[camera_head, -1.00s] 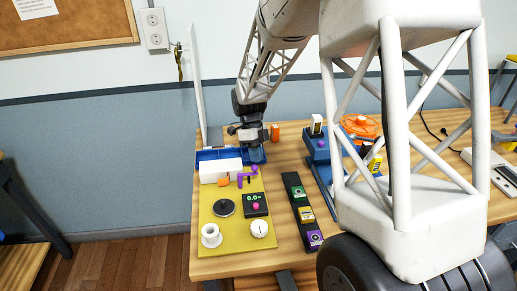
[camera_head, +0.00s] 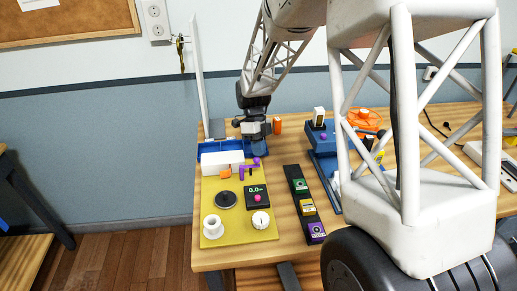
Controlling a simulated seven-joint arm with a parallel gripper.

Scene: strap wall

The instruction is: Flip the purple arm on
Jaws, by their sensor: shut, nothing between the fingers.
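The purple arm (camera_head: 248,170) is a small bent lever on the yellow board (camera_head: 213,240), near its far right corner, beside an orange piece (camera_head: 225,172) and a white block (camera_head: 222,160). My gripper (camera_head: 255,146) is just beyond it, above the right end of the blue tray, pointing down. The gripper is shut and empty. Its fingertips are small and partly lost against the blue tray, so I cannot tell whether they touch anything.
The yellow board also holds a black disc (camera_head: 226,199), a display box (camera_head: 257,196), a white dial (camera_head: 261,220) and a white ring (camera_head: 212,226). A black strip with coloured buttons (camera_head: 304,204) lies to the right. An orange cylinder (camera_head: 277,126) stands behind, right of my gripper.

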